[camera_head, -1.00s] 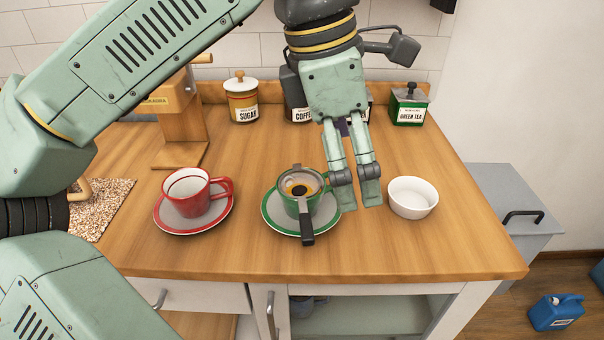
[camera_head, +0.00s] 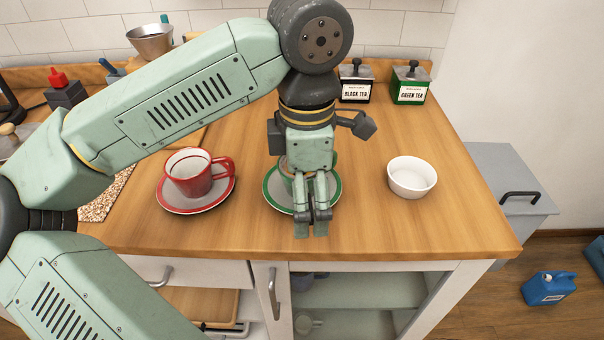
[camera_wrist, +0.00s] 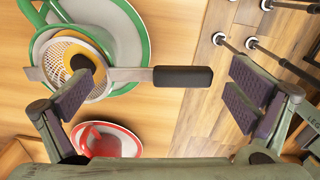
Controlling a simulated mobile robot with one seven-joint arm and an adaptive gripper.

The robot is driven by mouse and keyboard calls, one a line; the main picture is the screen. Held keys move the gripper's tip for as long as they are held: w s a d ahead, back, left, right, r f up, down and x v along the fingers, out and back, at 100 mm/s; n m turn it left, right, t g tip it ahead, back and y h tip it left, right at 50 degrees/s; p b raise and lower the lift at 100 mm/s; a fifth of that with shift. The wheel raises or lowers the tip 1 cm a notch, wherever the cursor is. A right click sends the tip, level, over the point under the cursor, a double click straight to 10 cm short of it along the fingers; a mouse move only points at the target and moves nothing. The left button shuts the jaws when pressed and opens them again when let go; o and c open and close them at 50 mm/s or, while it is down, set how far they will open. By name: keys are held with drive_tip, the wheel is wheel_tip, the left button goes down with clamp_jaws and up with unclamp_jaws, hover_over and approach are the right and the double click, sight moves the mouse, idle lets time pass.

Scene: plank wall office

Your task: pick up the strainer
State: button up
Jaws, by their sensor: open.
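The strainer rests on the green cup (camera_head: 285,168), which stands on a green-rimmed saucer (camera_head: 271,191). In the head view my gripper (camera_head: 311,226) hides the strainer. In the wrist view the strainer (camera_wrist: 183,76) shows its round mesh at the left and its black handle pointing right. My gripper (camera_wrist: 165,82) is open and empty there, with one dark-padded finger on each side of the handle in the picture.
A red cup (camera_head: 192,174) on its saucer stands to the left. A white bowl (camera_head: 412,178) stands to the right. Black tea (camera_head: 355,83) and green tea (camera_head: 409,84) tins stand at the back. The counter's front edge is close to my fingertips.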

drive_tip(key=shift+f, duration=0.35)
drive_tip(key=shift+c, duration=0.4)
drive_tip(key=c, duration=0.8)
drive_tip(key=shift+r, duration=0.1)
